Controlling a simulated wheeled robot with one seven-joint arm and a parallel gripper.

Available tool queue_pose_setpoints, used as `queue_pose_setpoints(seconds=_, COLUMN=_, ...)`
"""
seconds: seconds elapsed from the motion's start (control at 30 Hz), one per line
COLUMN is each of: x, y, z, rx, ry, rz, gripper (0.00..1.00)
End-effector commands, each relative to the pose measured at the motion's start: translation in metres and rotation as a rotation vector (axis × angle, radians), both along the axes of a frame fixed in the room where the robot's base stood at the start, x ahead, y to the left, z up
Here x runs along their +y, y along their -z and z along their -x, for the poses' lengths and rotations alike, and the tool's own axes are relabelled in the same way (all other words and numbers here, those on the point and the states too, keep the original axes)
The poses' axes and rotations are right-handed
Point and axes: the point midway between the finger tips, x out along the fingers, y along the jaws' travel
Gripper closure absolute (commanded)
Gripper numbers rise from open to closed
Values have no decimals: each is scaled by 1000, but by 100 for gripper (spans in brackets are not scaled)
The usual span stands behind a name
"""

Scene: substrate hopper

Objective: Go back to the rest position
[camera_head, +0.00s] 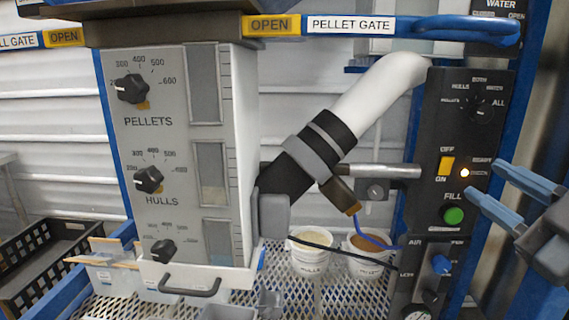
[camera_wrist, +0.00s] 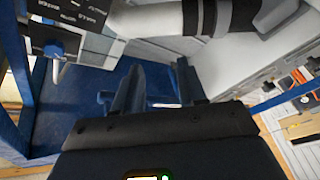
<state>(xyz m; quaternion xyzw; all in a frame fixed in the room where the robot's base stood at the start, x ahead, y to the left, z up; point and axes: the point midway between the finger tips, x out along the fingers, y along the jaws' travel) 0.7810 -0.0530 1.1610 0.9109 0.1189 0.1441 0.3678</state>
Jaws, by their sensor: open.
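My gripper (camera_head: 502,191) is at the right side of the head view, its two blue fingers spread apart and empty. I cannot tell whether a finger touches the panel. In the wrist view my gripper (camera_wrist: 155,85) shows its two dark blue fingers with a gap between them and nothing held.
A grey hopper (camera_head: 160,225) with several black knobs stands at the left. A white pipe (camera_head: 380,95) with a black collar slants beside it. Two white buckets (camera_head: 311,262) stand on the mesh shelf (camera_head: 335,300). A black crate (camera_head: 40,262) is at the far left.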

Motion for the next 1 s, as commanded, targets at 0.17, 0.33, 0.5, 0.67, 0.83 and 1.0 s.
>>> queue_pose_setpoints(seconds=0.17, x=6, y=70, z=19, rx=130, ry=86, rz=-201, gripper=59)
queue_pose_setpoints(seconds=0.33, x=11, y=129, z=50, rx=229, ry=172, rz=-356, gripper=59)
queue_pose_setpoints(seconds=0.5, x=18, y=179, z=92, rx=311, ry=254, rz=-477, gripper=59)
queue_pose_setpoints(seconds=0.67, x=25, y=216, z=140, rx=372, ry=319, rz=-560, gripper=59)
queue_pose_setpoints(seconds=0.83, x=31, y=243, z=196, rx=424, ry=369, rz=-624, gripper=59)
queue_pose_setpoints(seconds=1.0, x=38, y=257, z=253, rx=469, ry=392, rz=-667, gripper=59)
